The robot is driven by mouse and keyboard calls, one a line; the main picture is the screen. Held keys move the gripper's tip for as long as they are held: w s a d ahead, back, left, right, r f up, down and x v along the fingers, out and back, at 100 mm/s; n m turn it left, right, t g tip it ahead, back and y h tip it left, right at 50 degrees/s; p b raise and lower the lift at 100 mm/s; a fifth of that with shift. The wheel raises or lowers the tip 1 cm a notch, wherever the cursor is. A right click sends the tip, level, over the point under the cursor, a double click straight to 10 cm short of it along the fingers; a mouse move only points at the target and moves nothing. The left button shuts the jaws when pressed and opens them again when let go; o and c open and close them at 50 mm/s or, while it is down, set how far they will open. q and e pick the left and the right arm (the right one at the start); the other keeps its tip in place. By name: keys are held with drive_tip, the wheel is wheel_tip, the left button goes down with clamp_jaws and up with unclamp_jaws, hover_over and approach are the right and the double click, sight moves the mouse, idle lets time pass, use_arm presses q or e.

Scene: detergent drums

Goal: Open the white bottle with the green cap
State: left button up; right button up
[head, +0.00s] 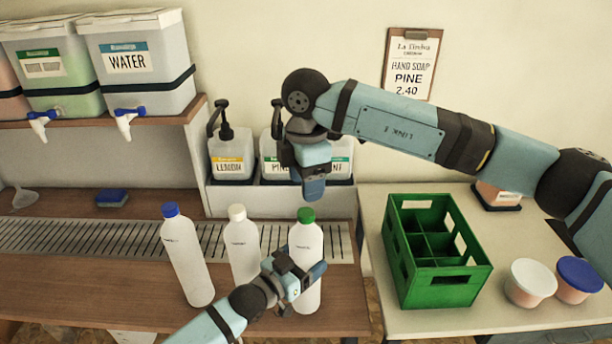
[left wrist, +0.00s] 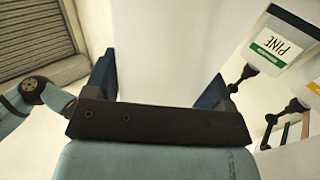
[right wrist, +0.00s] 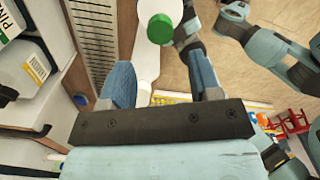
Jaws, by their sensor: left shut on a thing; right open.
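The white bottle (head: 306,246) with the green cap (head: 306,215) stands upright on the wooden counter, at the right end of a row of white bottles. My left gripper (head: 300,277) is shut on its body; the bottle fills the space between the fingers in the left wrist view (left wrist: 158,70). The cap is on the bottle. My right gripper (head: 314,187) is open and points down above the cap, apart from it. In the right wrist view the green cap (right wrist: 160,29) shows beyond the open fingers.
A white-capped bottle (head: 241,245) and a blue-capped bottle (head: 187,257) stand to the left. Pump dispensers (head: 232,155) stand behind. A green crate (head: 432,250) and two tubs (head: 530,283) are on the right table. A metal drain grate (head: 100,238) runs along the counter.

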sight(306, 212)
wheel_tip(306, 212, down, 7)
drive_tip(key=shift+f, duration=0.15)
drive_tip(key=c, duration=1)
drive_tip(key=shift+o, duration=0.2)
